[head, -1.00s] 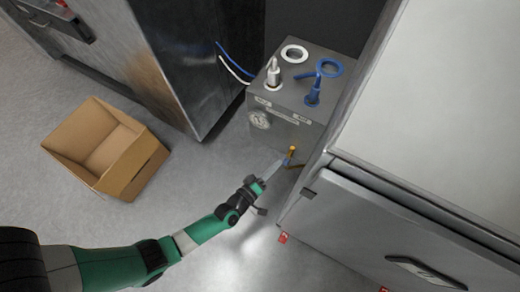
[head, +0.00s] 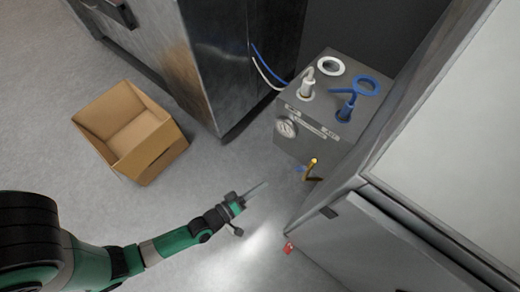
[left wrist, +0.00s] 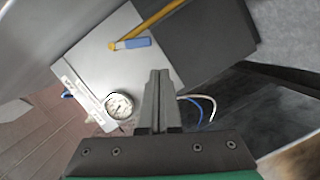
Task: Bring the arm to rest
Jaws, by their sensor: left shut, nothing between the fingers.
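My left arm comes in from the lower left of the head view. Its gripper (head: 257,190) is shut and empty, held over the bare floor in front of the grey ozone washer box (head: 290,150). In the left wrist view the two fingers (left wrist: 159,85) are pressed together, pointing at the box. A gap separates the fingertips from the yellow pipe with a blue handle (head: 313,166) on the box's front. The same pipe shows near the top of the left wrist view (left wrist: 150,25). My right gripper is in neither view.
An open cardboard box (head: 150,150) stands on the floor at left. A dark metal cabinet (head: 215,60) is behind. A grey drawer unit (head: 400,225) rises at right. White and blue plugs (head: 345,112) and a gauge (head: 285,128) sit on the box.

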